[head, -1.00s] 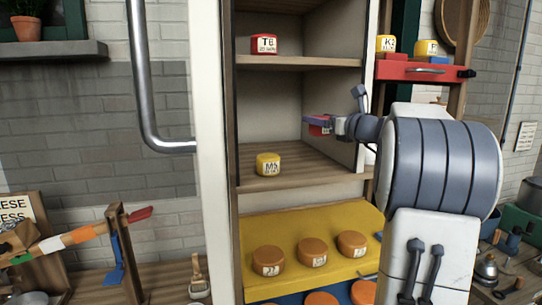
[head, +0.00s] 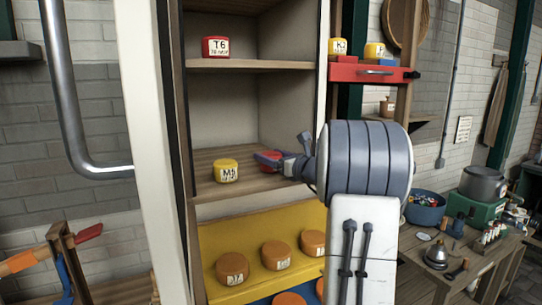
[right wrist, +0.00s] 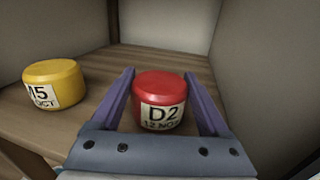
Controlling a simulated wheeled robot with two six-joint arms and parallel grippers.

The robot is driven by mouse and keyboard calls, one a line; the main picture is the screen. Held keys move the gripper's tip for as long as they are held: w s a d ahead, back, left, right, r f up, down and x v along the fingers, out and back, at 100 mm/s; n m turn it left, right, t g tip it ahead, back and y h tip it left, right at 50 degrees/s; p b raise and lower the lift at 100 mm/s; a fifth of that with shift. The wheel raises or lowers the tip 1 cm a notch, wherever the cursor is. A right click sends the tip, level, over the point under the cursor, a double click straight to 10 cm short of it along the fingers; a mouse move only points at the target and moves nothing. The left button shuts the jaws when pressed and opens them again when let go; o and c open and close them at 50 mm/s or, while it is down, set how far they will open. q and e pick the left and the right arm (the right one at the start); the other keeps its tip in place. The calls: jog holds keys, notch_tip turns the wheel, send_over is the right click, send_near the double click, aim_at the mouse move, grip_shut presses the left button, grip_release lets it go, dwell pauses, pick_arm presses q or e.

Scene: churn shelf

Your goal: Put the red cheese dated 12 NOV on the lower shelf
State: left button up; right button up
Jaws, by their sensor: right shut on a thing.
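The red cheese (right wrist: 160,95) labelled D2, 12 NOV, is between the fingers of my right gripper (right wrist: 163,102), which is shut on it. In the head view the red cheese (head: 270,155) shows partly behind my right gripper (head: 268,160), at the lower shelf (head: 250,180). The cheese looks upright, at or just above the shelf boards; I cannot tell if it touches them. A yellow cheese (head: 226,171) marked M5 stands to its left, also in the right wrist view (right wrist: 54,85). My left gripper is not in view.
Another red cheese (head: 215,47), marked T6, stands on the upper shelf (head: 250,65). Orange cheeses (head: 276,255) stand on a yellow surface (head: 245,240) below. A red tray (head: 370,71) with yellow cheeses is to the right. The cabinet's side walls flank the shelf.

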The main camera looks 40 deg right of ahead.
jog(key=shift+f+b, duration=0.15)
jog(key=shift+b, duration=0.15)
jog(key=o, duration=1.4)
jog(key=shift+r+p, duration=0.3)
jog(key=shift+p, duration=0.1)
jog(key=s+b, duration=0.4)
jog(key=s, duration=0.8)
jog(key=shift+f, duration=0.2)
jog(key=shift+a, duration=0.1)
